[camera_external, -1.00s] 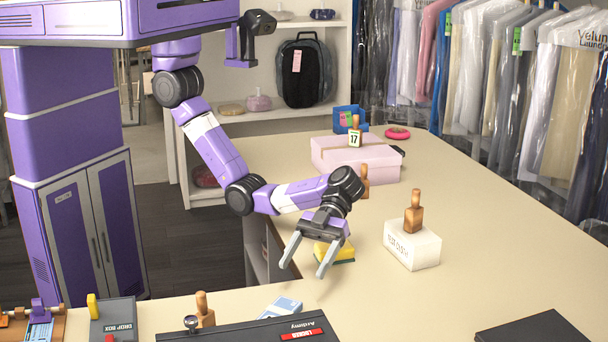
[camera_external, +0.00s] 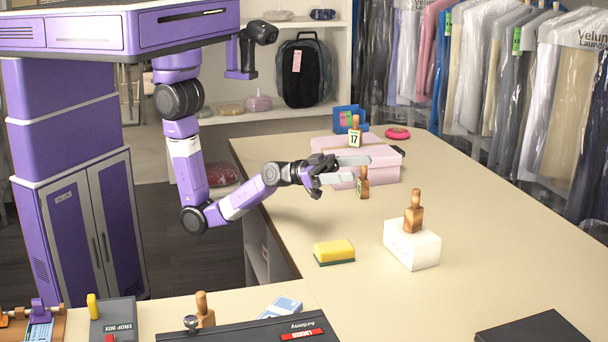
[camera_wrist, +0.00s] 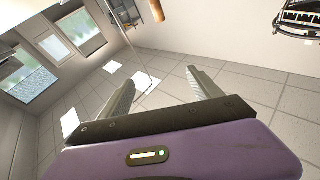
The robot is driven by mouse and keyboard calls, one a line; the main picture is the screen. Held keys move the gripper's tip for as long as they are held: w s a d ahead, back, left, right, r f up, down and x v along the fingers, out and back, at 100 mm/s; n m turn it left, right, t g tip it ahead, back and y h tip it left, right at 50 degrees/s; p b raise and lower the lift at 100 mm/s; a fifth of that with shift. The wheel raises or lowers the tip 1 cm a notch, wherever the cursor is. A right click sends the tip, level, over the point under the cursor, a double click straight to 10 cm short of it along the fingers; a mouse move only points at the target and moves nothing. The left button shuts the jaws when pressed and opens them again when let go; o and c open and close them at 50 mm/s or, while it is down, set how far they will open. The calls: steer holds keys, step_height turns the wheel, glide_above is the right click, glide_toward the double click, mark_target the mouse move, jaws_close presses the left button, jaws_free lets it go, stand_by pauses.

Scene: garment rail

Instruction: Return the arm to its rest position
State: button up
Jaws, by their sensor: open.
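My gripper (camera_external: 345,170) is open and empty in the external view. It is held above the counter, in front of the pink box (camera_external: 345,152), with its fingers pointing right. My purple and white arm is folded, with its elbow low at the counter's left edge. In the wrist view, my two grey fingers (camera_wrist: 163,88) stand apart with nothing between them. That view looks toward a tiled surface, pale walls and windows.
A yellow and green sponge (camera_external: 334,252) lies on the counter (camera_external: 480,265). A white block (camera_external: 412,247) bears a wooden-handled stamp (camera_external: 414,212). Another stamp (camera_external: 363,184) stands close below the gripper. Bagged garments (camera_external: 560,100) hang at right.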

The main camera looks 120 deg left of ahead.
steer(key=s+f+n+g+p, duration=0.1)
steer(key=s+f, duration=0.5)
steer(key=s, duration=0.7)
steer(key=s+f+n+g+y+p, duration=0.1)
steer(key=s+f+g, duration=0.2)
steer(key=s, duration=1.1)
steer(key=s+f+g+y+p, duration=0.1)
steer(key=s+f+g, duration=0.1)
steer(key=s+f, duration=0.7)
steer(key=s, duration=0.4)
steer(key=shift+s+n+p, duration=0.15)
steer(key=shift+n+p, duration=0.2)
steer(key=shift+n, duration=0.05)
